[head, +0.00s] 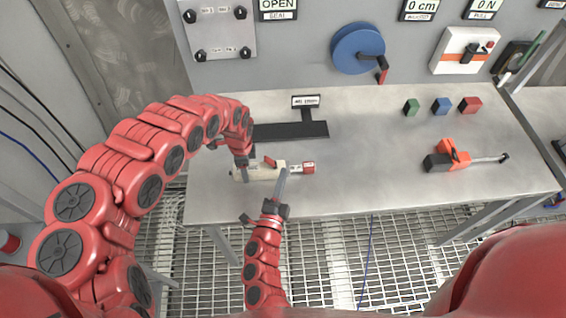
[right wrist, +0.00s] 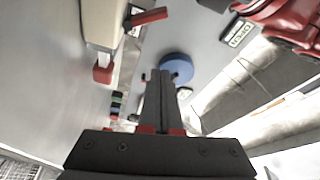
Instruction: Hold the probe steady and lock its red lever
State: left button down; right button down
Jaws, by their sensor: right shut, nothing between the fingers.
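The probe (head: 262,174) has a beige body and a red end, and lies level at the table's near left part. Its red lever (head: 270,162) sticks up from the body at a slant. In the right wrist view the probe (right wrist: 100,22) is at the upper left, with the lever (right wrist: 150,17) angled away from the body. My left gripper (head: 242,162) is down at the probe's left end; its fingers are too small to judge. My right gripper (head: 284,172) is shut and empty, in front of the probe in the head view. Its fingers (right wrist: 160,74) are together, apart from the lever in the wrist view.
A black stand (head: 290,130) with a sign is behind the probe. Green (head: 411,107), blue (head: 441,106) and red (head: 470,105) blocks and an orange tool (head: 453,154) are to the right. A blue wheel (head: 357,48) is on the wall. The table's middle is clear.

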jog(key=v, duration=0.4)
jog(key=shift+s+d+f, duration=0.1)
jog(key=shift+f, duration=0.1)
pick_arm(q)
jog(key=shift+c, duration=0.4)
grip_release()
